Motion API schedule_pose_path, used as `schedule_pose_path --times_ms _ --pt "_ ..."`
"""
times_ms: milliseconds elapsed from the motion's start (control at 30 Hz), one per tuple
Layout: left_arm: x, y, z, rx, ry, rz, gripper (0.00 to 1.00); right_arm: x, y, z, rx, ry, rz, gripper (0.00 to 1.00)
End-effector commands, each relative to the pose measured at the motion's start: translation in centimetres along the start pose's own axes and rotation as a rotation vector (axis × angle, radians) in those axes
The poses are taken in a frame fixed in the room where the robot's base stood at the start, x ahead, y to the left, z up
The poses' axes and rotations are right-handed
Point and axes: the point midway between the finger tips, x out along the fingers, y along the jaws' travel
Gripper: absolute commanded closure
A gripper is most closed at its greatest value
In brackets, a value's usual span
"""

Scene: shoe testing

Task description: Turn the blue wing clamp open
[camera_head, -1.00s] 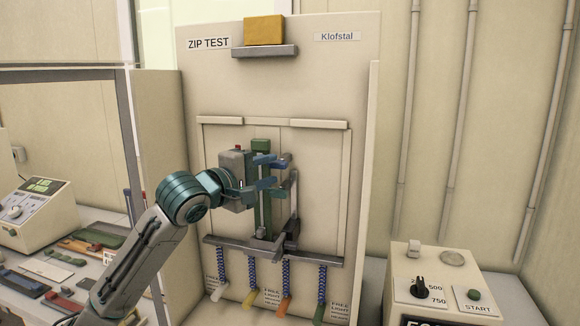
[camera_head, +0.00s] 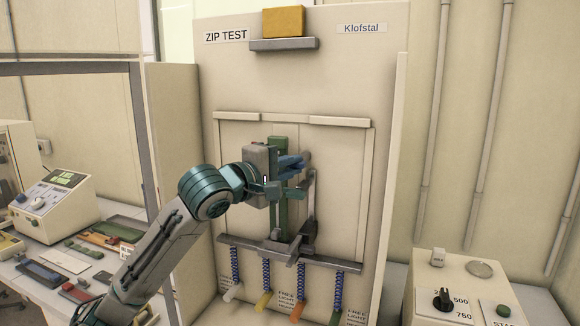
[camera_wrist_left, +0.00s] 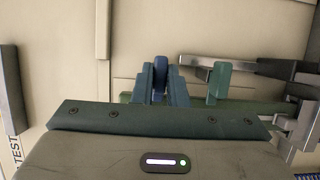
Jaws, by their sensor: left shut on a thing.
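The blue wing clamp (camera_wrist_left: 160,72) stands between the fingers of my left gripper (camera_wrist_left: 161,85) in the left wrist view. In the head view the gripper (camera_head: 291,162) is shut on it, at the upper part of the green upright bar (camera_head: 280,144) on the test machine. The fingers hide much of the clamp, so its exact angle is hard to tell. A teal-green wing (camera_wrist_left: 218,80) stands just beside the fingers in the wrist view, apart from them. My right gripper is not in view.
The ZIP TEST machine (camera_head: 350,90) has a grey crossbar (camera_head: 330,257) with several blue springs and coloured tabs below the bar. A control box (camera_head: 465,285) stands at the right. A bench with tools and a console (camera_head: 45,205) is at the left.

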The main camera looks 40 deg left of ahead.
Motion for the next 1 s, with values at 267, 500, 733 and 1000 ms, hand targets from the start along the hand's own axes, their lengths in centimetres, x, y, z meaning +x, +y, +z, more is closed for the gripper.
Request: schedule_pose_path --times_ms 267,500,733,1000 --pt "0.0 0.4 -0.1 0.051 0.003 -0.02 1.0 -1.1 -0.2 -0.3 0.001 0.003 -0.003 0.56" --pt "0.1 0.9 -0.1 0.193 0.003 -0.08 1.0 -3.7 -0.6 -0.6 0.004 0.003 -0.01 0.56" --pt "0.1 1.2 0.0 0.388 0.001 -0.16 1.0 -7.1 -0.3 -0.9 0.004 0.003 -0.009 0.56" --pt "0.1 1.1 0.1 0.625 0.002 -0.255 1.0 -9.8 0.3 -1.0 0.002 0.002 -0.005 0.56"
